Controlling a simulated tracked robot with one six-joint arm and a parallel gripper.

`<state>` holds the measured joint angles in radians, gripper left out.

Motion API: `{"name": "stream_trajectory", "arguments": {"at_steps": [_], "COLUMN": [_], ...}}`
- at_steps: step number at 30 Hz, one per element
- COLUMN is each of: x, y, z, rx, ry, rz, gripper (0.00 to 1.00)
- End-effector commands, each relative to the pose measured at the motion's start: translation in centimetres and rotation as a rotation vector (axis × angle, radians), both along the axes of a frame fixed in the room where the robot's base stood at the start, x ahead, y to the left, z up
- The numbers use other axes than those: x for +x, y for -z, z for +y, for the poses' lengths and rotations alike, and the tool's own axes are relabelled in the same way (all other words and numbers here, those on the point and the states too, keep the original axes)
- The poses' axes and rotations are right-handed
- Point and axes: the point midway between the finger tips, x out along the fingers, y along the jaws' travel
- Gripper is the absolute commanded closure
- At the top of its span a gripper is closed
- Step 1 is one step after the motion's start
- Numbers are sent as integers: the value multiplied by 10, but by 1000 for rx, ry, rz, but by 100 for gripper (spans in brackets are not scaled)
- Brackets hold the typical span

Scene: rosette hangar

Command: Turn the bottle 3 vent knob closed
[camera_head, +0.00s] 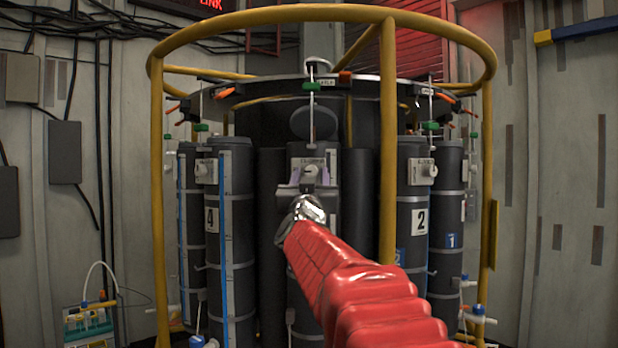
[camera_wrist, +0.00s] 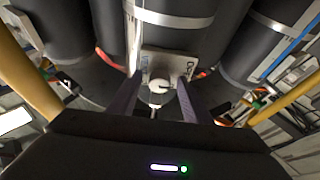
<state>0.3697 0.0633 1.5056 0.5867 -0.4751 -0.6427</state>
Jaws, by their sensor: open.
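The middle dark bottle (camera_head: 300,155) stands between the bottles marked 4 and 2. Its own number is hidden, so I cannot read that it is bottle 3. A pale vent plate (camera_head: 298,163) with small, unreadable lettering is on its upper front. A round white knob (camera_head: 311,171) sits on the plate; it also shows in the wrist view (camera_wrist: 158,87). My gripper (camera_head: 310,187) is open in front of the plate. In the wrist view its two dark fingers (camera_wrist: 157,93) are either side of the knob, with gaps visible. Contact and knob setting cannot be told.
A yellow tubular cage (camera_head: 388,140) surrounds the bottles, with an upright just right of my arm. Bottle 4 (camera_head: 232,240) and bottle 2 (camera_head: 412,180) flank the middle one, each with a similar valve plate. A dark ring (camera_head: 258,92) with green-handled valves hangs above.

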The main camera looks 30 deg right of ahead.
Motion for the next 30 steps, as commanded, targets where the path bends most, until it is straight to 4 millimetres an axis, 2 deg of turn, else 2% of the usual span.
{"name": "stream_trajectory", "arguments": {"at_steps": [6,24,30], "x": [0,0,0], "y": [0,0,0], "z": [0,1,1], "rx": [0,0,6], "ry": [0,-1,-2], "rz": [0,0,-5], "gripper": [55,96,96]}}
